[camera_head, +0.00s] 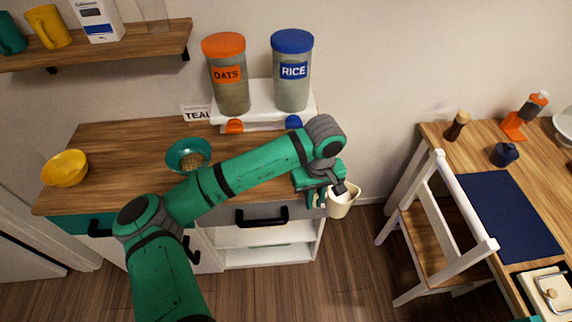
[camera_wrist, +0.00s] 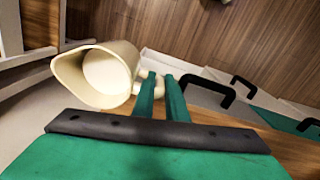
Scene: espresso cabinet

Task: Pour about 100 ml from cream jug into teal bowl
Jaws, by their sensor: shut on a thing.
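My gripper (camera_wrist: 160,92) is shut on the handle of the cream jug (camera_wrist: 84,80). In the head view the jug (camera_head: 342,204) hangs in the air just past the right front edge of the cabinet top, above the floor. Pale contents show inside the jug in the wrist view; I cannot tell how full it is.
A yellow bowl (camera_head: 65,169) stands at the cabinet's left end. Oats (camera_head: 233,98) and rice (camera_head: 291,88) dispensers stand on a white stand at the back, beside a "TEAL" card (camera_head: 196,113). A white wooden chair (camera_head: 425,235) and a second table (camera_head: 440,140) are at right.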

